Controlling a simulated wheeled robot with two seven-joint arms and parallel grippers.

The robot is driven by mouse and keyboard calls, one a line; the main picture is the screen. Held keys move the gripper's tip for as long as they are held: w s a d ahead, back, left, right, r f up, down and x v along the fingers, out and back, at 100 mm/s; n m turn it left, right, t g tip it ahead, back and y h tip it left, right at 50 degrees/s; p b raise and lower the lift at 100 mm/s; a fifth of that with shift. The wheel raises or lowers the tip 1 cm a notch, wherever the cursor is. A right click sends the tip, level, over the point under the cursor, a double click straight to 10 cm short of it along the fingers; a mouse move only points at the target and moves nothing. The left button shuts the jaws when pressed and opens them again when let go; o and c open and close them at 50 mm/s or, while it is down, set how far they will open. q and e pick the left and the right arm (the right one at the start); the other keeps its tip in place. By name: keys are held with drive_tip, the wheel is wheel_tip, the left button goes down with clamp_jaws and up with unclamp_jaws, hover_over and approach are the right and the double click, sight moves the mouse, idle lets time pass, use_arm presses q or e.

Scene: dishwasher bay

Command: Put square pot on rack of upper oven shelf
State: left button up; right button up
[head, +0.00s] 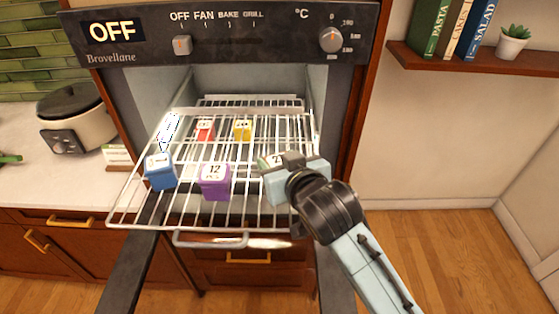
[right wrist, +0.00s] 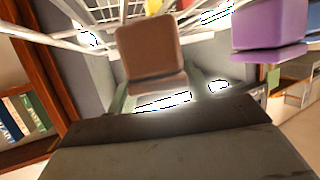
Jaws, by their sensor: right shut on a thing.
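My right gripper (head: 290,172) is over the right front of the pulled-out wire rack (head: 255,222). It is shut on a small square pot (head: 271,162) whose top bears a label. This pot appears brown in the right wrist view (right wrist: 152,48). The gripper hides part of it in the head view, and I cannot tell whether it touches the rack. A purple square pot (head: 214,183) and a blue one (head: 159,174) stand on the front of the rack, to the left. A red pot (head: 204,129) and a yellow pot (head: 243,130) stand farther back. My left gripper is out of view.
The oven's control panel (head: 220,35) reads OFF above the open cavity. A slow cooker (head: 75,120) stands on the left counter. A shelf (head: 480,62) with books and a plant is at the upper right. Bare rack shows between the pots.

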drive_tip(key=o, duration=1.1)
drive_tip(key=shift+f, duration=0.1)
drive_tip(key=shift+r, duration=0.2)
drive_tip(key=v, duration=1.2)
drive_tip(key=shift+f, duration=0.1)
